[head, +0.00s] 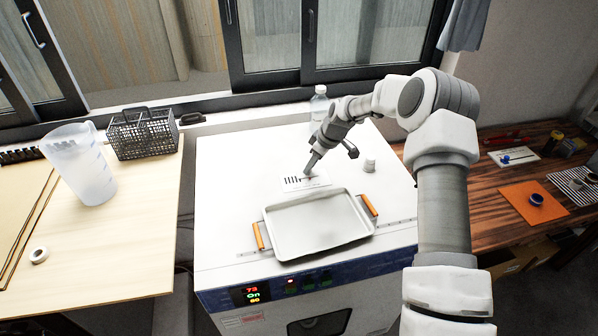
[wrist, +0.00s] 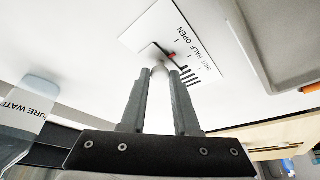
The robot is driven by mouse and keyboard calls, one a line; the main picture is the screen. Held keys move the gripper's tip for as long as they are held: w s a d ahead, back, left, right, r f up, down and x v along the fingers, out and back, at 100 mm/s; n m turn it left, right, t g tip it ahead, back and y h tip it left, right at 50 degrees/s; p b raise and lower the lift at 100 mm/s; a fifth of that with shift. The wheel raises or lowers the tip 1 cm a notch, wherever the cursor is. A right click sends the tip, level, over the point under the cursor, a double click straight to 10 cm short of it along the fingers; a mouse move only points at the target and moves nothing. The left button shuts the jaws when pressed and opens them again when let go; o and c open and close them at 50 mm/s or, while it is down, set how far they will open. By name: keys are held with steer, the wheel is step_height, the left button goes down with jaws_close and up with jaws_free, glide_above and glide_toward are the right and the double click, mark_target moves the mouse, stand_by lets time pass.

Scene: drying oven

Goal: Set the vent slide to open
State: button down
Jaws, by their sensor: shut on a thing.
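The vent plate (head: 293,184) lies on the white oven top behind the tray. In the wrist view the vent plate (wrist: 206,42) shows the words OPEN, HALF and SHUT, several dark slots and a small red mark (wrist: 172,55). My gripper (head: 309,171) reaches down to the plate. In the wrist view my gripper (wrist: 164,76) is shut on the pale slide knob (wrist: 158,66), whose sides are mostly hidden by the fingertips. The red mark is close to the knob; I cannot tell exactly which word it lines up with.
A metal tray (head: 318,226) with orange handles lies just in front of the plate. A clear bottle (head: 319,104) stands behind my gripper, and a small white stack (head: 369,165) stands to its right. The oven's display (head: 251,294) is on the front face.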

steer(key=shift+w+d, duration=0.2)
steer(key=shift+d, duration=0.7)
steer(key=c, duration=0.7)
jaws_free()
steer(key=shift+d, duration=0.1)
steer(key=shift+o, duration=0.2)
steer(key=shift+r, duration=0.55)
steer(key=b+v, duration=0.2)
steer(key=v, duration=1.4)
steer(key=shift+s+d, duration=0.2)
steer(key=shift+r, duration=0.1)
